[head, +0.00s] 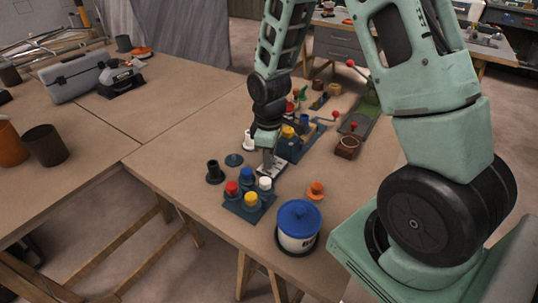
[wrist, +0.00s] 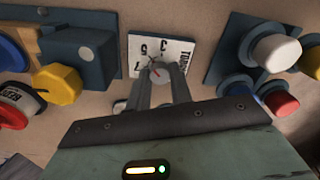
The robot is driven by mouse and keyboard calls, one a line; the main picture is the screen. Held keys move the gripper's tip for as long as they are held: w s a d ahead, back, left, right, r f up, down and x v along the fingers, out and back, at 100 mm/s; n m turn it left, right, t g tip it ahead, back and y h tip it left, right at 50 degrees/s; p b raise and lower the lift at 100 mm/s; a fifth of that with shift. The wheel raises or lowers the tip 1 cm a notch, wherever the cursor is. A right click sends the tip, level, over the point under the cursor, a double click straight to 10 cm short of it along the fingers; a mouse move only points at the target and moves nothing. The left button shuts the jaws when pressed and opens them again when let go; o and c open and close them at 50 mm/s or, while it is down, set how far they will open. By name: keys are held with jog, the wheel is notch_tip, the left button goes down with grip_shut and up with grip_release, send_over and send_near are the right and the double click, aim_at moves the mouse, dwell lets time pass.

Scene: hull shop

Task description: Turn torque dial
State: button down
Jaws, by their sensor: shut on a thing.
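The torque dial (wrist: 178,55) has a white plate with black numbers and lettering, and it lies on the wooden table. A red mark shows at its centre in the wrist view. In the head view the white plate (head: 275,171) shows at the foot of my gripper (head: 267,168), partly hidden by it. My gripper points down at the dial; in the wrist view its two fingers (wrist: 163,82) are close together on the dial's knob (wrist: 157,70). The fingers hide most of the knob.
A blue block with red, blue, white and yellow knobs (head: 248,204) stands just in front of the dial. A blue-lidded white pot (head: 298,227) is near the table edge. Behind are a blue fixture with a yellow knob (head: 288,132) and red-tipped levers (head: 335,115). The table's left part is freer.

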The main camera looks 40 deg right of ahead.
jog(key=m+p, duration=0.1)
jog(key=m, duration=0.3)
jog(key=shift+r, duration=0.1)
jog(key=shift+m+p, duration=0.7)
jog(key=shift+m, duration=1.6)
jog(key=c, duration=1.3)
grip_release()
jog(key=shift+o, duration=0.2)
notch_tip(320, 180, up, 17)
jog(key=shift+r+p, duration=0.15)
jog(key=shift+p, duration=0.25)
